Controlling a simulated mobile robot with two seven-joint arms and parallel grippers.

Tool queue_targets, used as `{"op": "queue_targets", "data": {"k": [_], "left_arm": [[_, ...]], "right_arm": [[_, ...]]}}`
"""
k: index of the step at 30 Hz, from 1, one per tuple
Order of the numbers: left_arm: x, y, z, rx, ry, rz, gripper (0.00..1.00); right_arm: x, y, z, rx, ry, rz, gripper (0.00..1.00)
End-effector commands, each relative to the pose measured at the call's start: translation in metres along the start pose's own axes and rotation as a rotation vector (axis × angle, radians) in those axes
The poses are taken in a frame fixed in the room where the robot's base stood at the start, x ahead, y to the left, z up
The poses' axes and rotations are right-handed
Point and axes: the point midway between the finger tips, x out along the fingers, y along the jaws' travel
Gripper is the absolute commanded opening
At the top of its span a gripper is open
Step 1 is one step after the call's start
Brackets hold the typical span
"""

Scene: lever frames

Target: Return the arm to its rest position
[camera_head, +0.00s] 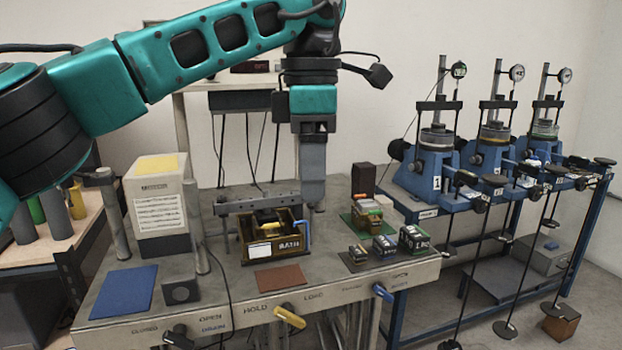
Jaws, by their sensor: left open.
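My left arm comes in from the left and spans the upper left of the head view. Its left gripper (313,205) points straight down above the middle of the grey workbench (225,290). The fingers look edge-on from here, so the gap between them is hard to see. Nothing shows held in it. It hangs just right of the dark box (285,247) with a white label. Whether the fingertips touch anything below cannot be told. My right gripper is out of view.
Several small labelled blocks (414,241) sit right of the gripper. A white box with a yellow top (158,208) stands at the left, behind a blue mat (125,292). A yellow lever (290,317) and a blue lever (383,293) are on the bench front. Blue dial-gauge machines (433,172) stand right.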

Motion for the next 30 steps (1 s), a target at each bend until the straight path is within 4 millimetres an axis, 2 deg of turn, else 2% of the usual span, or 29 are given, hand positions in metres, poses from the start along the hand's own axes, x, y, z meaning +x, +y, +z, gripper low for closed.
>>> {"op": "queue_targets", "data": {"k": [1,3,5,12,16,19,22,25,30], "left_arm": [[0.0,0.0,0.0,0.0,0.0,0.0,0.6],[0.026,-0.007,0.018,0.026,-0.08,-0.07,0.6],[0.042,-0.014,0.032,0.043,-0.153,-0.124,0.6],[0.093,-0.057,0.093,0.05,-0.5,-0.399,0.6],[0.107,-0.085,0.125,-0.014,-0.746,-0.61,0.6],[0.106,-0.1,0.142,-0.106,-0.942,-0.786,0.6],[0.102,-0.105,0.15,-0.232,-1.125,-0.962,0.6],[0.098,-0.1,0.149,-0.392,-1.292,-1.135,0.6],[0.106,-0.073,0.126,-0.733,-1.536,-1.415,0.6]], "right_arm": [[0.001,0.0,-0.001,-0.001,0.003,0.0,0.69],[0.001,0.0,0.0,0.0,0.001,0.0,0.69],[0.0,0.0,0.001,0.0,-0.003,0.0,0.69],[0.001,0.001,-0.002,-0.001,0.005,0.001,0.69],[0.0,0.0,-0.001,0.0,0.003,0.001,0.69],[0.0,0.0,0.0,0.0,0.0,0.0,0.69],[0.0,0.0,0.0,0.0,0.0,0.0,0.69],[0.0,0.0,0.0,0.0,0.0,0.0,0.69],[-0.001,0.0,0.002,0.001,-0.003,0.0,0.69]]}}
